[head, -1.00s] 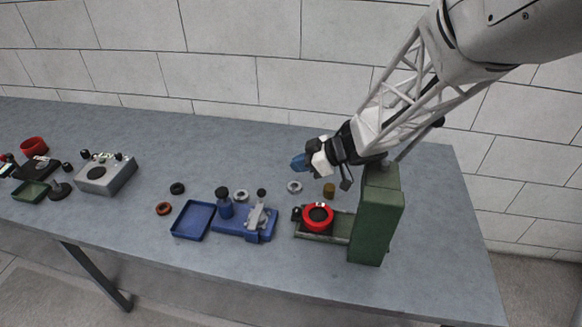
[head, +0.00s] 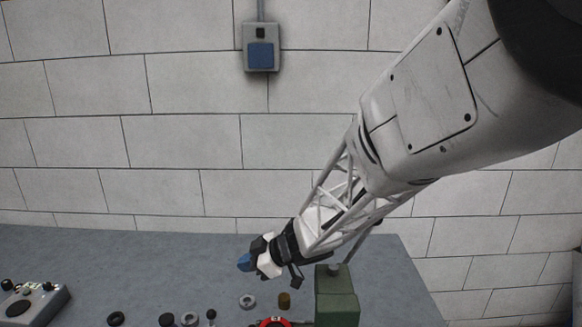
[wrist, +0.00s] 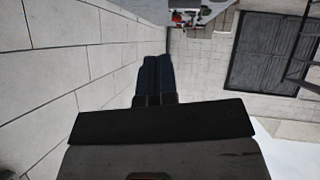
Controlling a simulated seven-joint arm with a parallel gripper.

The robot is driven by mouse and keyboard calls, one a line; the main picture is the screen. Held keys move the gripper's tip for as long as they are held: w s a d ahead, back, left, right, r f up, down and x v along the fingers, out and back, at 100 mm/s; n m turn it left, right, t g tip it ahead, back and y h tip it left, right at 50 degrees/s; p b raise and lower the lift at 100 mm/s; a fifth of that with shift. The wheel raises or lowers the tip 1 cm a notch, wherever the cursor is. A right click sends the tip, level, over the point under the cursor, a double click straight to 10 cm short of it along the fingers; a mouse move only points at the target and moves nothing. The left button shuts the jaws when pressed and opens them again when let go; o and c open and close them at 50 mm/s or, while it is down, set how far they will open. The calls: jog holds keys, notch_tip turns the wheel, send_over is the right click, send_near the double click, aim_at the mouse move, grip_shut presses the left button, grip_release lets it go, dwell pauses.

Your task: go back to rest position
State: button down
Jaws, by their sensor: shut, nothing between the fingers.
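My gripper (head: 244,262) is over the back of the grey table (head: 150,265), left of the green pump unit (head: 337,300). Its blue fingers are shut with nothing between them. The arm reaches in from the upper right in the head view.
A grey ring (head: 247,301), a brass cylinder (head: 284,300) and a red ring (head: 274,322) are near the green unit. A grey control box (head: 35,303) stands at left. A blue wall box (head: 260,55) hangs above. A dark door (wrist: 268,55) shows in the wrist view.

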notch_tip(320, 180, up, 6)
jog(key=w+d+r+m+t+h, duration=0.1)
jog(key=w+d+t, duration=0.1)
jog(key=t, duration=0.2)
jog(key=s+d+r+m+t+h, duration=0.25)
jog(key=d+m+h, duration=0.25)
jog(key=d, duration=0.5)
jog(key=s+d+r+m+t+h, duration=0.25)
jog(key=d+m+h, duration=0.2)
jog(key=d, duration=0.55)
jog(key=s+d+m+g+h, duration=0.3)
jog(key=s+d+m+g, duration=0.15)
jog(key=s+d, duration=0.35)
jog(key=s+f+m+g+y, duration=0.1)
jog(key=s+g, duration=0.1)
jog(key=s, duration=0.6)
jog(key=s+f+m+g+y, duration=0.1)
jog(key=s+m+g, duration=0.1)
jog(key=s, duration=0.6)
jog(key=shift+f+m, duration=0.3)
jog(key=shift+f, duration=0.1)
